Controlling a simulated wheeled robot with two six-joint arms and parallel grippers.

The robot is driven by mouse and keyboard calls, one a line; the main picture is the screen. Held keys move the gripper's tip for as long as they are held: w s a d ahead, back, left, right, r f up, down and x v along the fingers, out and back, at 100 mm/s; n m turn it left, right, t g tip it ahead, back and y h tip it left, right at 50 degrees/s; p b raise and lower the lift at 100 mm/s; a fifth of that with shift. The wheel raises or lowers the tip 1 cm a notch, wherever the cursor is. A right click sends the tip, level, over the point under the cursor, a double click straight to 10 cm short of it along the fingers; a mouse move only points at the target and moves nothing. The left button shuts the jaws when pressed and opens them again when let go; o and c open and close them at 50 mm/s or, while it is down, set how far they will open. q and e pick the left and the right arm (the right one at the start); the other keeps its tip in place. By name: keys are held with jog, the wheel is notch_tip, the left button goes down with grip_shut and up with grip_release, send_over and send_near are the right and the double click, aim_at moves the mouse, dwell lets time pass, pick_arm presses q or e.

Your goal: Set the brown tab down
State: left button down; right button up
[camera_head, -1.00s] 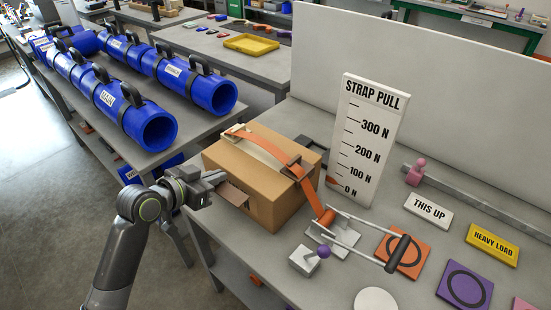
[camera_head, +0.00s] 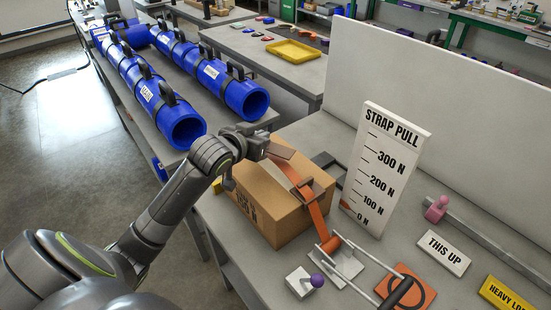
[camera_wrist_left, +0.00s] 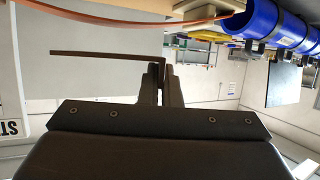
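The brown tab (camera_head: 281,150) is a thin, bent plate above the cardboard box's (camera_head: 268,207) top, at its far left part. My left gripper (camera_head: 258,147) is shut on one end of it. In the left wrist view the tab (camera_wrist_left: 108,54) runs out to the left from between the closed fingers (camera_wrist_left: 160,80), with a short bent end between them. I cannot tell whether the tab touches the box or the strap. An orange strap (camera_head: 312,212) runs over the box down to a winch with a handle (camera_head: 395,293). My right gripper is not in view.
A white STRAP PULL scale board (camera_head: 385,170) stands right of the box. A grey block with a purple knob (camera_head: 303,283) sits in front. Blue pipes (camera_head: 180,122) lie on the table behind at the left. Flat signs (camera_head: 443,252) lie at the right.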

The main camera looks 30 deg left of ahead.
aim_at(261, 164)
pick_arm(q)
jog(key=shift+s+a+f, duration=0.1)
jog(key=shift+s+f, duration=0.1)
jog(key=shift+f, duration=3.15)
jog(key=shift+w, duration=0.1)
jog(key=c, duration=1.6)
grip_release()
jog(key=shift+f, duration=0.1)
jog(key=shift+c, duration=0.2)
jog(key=shift+r, duration=0.2)
jog(key=v, duration=1.2)
jog(key=shift+f, duration=0.2)
